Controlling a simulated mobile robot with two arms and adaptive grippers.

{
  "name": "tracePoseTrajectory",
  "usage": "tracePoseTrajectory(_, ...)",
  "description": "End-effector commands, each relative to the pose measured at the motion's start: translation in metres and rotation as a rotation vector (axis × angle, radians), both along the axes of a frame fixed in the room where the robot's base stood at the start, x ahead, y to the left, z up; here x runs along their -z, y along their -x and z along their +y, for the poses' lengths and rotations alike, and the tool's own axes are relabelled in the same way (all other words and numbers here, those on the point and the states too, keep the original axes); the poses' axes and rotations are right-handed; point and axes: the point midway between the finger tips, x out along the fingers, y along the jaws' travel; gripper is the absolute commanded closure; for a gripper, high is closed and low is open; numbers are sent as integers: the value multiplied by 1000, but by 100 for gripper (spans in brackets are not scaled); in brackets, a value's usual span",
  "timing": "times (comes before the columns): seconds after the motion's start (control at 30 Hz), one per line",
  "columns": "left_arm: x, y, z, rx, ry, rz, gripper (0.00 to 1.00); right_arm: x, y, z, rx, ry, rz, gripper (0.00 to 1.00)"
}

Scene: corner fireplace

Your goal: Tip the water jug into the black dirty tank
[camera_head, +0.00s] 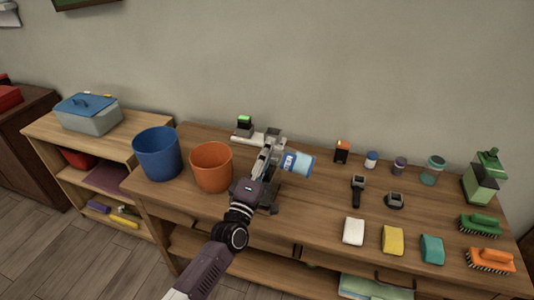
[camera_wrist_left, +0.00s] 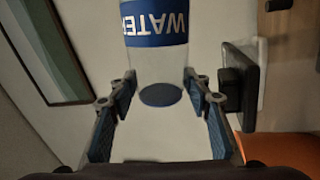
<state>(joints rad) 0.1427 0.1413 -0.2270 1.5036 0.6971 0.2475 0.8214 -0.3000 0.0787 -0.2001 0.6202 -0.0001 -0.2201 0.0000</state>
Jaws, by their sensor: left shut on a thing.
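The water jug (camera_head: 298,162) is a clear-white vessel with a blue band lettered WATER. It is tilted on its side above the table in the head view. My left gripper (camera_head: 275,152) is shut on it. In the wrist view the jug (camera_wrist_left: 158,65) sits between the two finger pads of the left gripper (camera_wrist_left: 160,95), its lettering upside down. A dark block with a green top (camera_head: 244,126) stands on a white base behind the gripper; I cannot tell whether it is the black dirty tank. My right gripper is not in view.
An orange bucket (camera_head: 211,166) and a blue bucket (camera_head: 157,153) stand left of the gripper. Sponges, brushes, small jars and a green bottle (camera_head: 482,178) fill the table's right side. A lidded grey box (camera_head: 88,114) is on the left shelf. The wall is close behind.

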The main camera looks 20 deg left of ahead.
Motion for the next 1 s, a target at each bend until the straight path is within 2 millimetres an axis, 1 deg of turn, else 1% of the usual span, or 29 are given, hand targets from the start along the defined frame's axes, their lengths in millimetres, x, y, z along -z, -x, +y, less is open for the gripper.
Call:
tracePoseTrajectory(0.07,2,0,0,0,24,-1,100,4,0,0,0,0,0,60)
tracePoseTrajectory(0.5,2,0,0,-1,34,-2,100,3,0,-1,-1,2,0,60)
tracePoseTrajectory(0.8,8,0,-1,0,98,0,100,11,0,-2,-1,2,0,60)
tracePoseTrajectory(1.0,8,0,-1,0,104,2,100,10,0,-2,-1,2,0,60)
